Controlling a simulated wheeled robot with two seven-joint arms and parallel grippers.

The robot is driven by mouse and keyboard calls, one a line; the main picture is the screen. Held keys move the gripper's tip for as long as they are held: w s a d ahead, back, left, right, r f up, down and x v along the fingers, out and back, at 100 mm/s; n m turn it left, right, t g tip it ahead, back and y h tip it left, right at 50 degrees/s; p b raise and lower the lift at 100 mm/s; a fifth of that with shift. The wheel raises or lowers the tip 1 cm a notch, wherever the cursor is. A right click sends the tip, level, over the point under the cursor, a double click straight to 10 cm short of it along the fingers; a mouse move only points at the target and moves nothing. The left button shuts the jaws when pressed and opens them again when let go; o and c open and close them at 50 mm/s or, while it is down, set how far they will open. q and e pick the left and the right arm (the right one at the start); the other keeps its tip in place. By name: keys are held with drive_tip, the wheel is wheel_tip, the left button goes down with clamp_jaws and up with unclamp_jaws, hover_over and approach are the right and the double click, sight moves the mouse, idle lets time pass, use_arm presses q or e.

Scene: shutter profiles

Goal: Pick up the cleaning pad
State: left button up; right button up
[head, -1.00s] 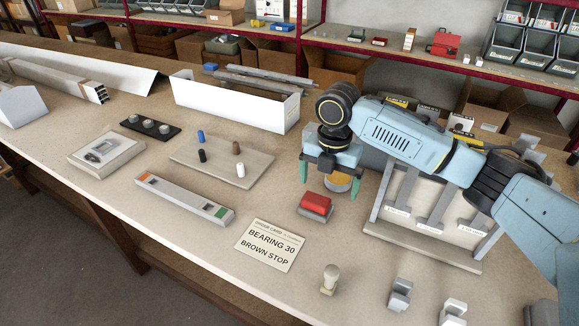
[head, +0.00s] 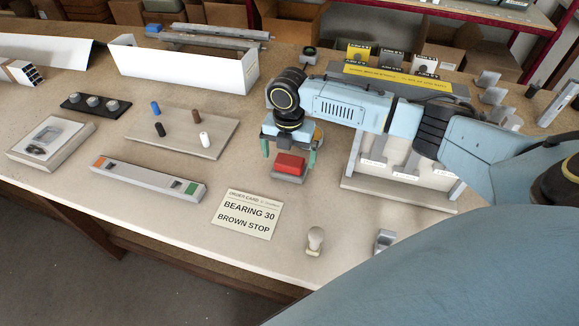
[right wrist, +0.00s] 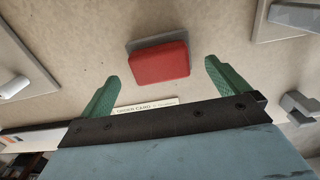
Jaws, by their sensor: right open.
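The cleaning pad, a red block on a grey base (head: 289,166), lies on the bench just above the order card. In the right wrist view its red top (right wrist: 158,62) shows ahead of and between the green fingertips. My right gripper (head: 290,154) is open and empty, with its fingers on either side of the pad's place in the head view. The right wrist view shows its two fingers (right wrist: 160,82) spread wide and apart from the pad. My left gripper is not in view.
The order card (head: 247,214), reading bearing 30 and brown stop, lies in front. A stamp-like knob (head: 315,241) stands to its right. A rack with grey pieces (head: 400,185) stands right of the pad. A board with several small pegs (head: 182,147) is to the left.

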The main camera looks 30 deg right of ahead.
sight(290, 160)
wheel_tip(290, 160, down, 3)
drive_tip(key=shift+d+f, duration=0.1)
drive_tip(key=shift+f, duration=0.1)
drive_tip(key=c, duration=0.9)
wheel_tip(290, 160, up, 10)
drive_tip(key=shift+r, duration=0.1)
